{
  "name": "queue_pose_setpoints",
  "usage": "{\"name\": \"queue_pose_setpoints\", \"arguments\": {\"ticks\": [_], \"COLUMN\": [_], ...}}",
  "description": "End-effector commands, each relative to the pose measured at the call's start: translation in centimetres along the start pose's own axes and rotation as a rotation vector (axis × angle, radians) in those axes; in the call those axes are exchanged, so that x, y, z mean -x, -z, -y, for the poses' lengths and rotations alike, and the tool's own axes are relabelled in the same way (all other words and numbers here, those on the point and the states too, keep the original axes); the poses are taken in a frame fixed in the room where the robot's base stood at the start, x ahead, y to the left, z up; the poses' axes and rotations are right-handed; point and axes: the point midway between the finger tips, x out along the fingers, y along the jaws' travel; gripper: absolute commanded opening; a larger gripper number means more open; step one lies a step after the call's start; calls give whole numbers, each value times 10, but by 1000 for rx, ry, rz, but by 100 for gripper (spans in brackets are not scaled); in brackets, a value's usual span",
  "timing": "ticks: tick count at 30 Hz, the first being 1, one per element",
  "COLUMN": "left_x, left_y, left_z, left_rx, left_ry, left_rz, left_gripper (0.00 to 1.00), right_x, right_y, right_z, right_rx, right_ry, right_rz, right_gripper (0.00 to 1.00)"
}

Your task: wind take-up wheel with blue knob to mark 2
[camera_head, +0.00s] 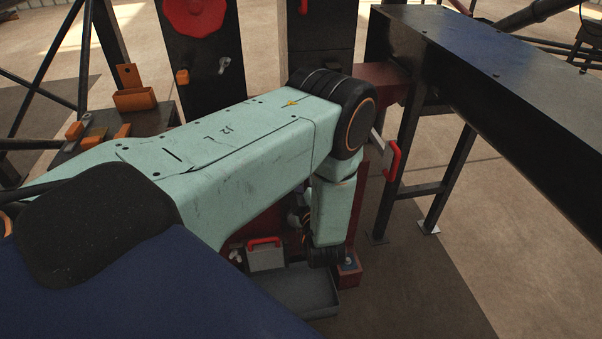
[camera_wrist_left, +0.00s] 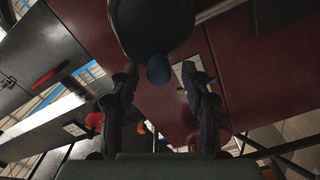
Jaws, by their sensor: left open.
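In the left wrist view, a dark round wheel (camera_wrist_left: 150,22) fills the top middle, with a blue knob (camera_wrist_left: 158,70) at its lower edge. My left gripper (camera_wrist_left: 160,84) is open, with one finger on each side of the knob in the picture. I cannot tell how far the knob is from the fingers or whether they touch. A white plate (camera_wrist_left: 190,76) shows on the dark red panel behind the right finger; its marks are unreadable. In the head view my left arm hides the wheel and most of the gripper. My right gripper is not in view.
A red handle (camera_head: 393,160) stands right of my arm. A long dark beam (camera_head: 500,70) crosses the right side. Below are a grey box (camera_head: 266,258) with a red handle and a grey tray (camera_head: 312,292).

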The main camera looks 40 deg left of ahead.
Motion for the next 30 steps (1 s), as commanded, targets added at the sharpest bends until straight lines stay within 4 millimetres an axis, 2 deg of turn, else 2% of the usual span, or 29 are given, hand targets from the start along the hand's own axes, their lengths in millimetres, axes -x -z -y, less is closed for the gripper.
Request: {"name": "queue_pose_setpoints", "arguments": {"ticks": [6,16,30], "left_x": [-21,-24,-24], "left_y": [0,0,0], "left_z": [0,-1,0], "left_rx": [0,-1,-2], "left_ry": [0,-1,0], "left_rz": [-2,0,1], "left_gripper": [47,46,6], "right_x": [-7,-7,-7], "right_y": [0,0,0], "right_z": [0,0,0], "right_rx": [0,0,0], "right_ry": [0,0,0], "right_rz": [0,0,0], "right_gripper": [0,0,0]}}
